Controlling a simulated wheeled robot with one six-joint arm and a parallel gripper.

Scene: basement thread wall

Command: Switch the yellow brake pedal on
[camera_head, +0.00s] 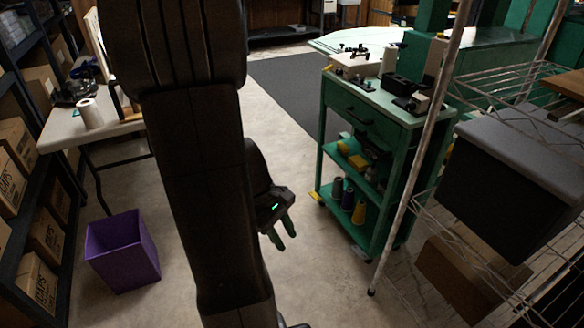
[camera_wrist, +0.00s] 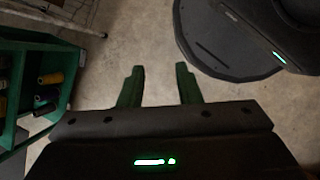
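A small yellow piece (camera_head: 315,196), which looks like the brake pedal, shows low at the left foot of the green cart (camera_head: 365,112) in the head view. Its on or off position is too small to tell. My gripper (camera_head: 284,234) hangs above the floor, left of the cart and apart from it. In the wrist view, my gripper (camera_wrist: 159,82) has its two green fingers spread with only bare floor between them. The cart's lower shelf (camera_wrist: 38,116) shows at the left edge there, with a yellow spool (camera_wrist: 50,78) on it.
A wire rack (camera_head: 415,200) with a dark grey bin (camera_head: 500,190) stands right of the cart. A purple bin (camera_head: 122,252) and a table (camera_head: 70,128) are at the left. Floor between the purple bin and cart is clear, apart from my arm above it.

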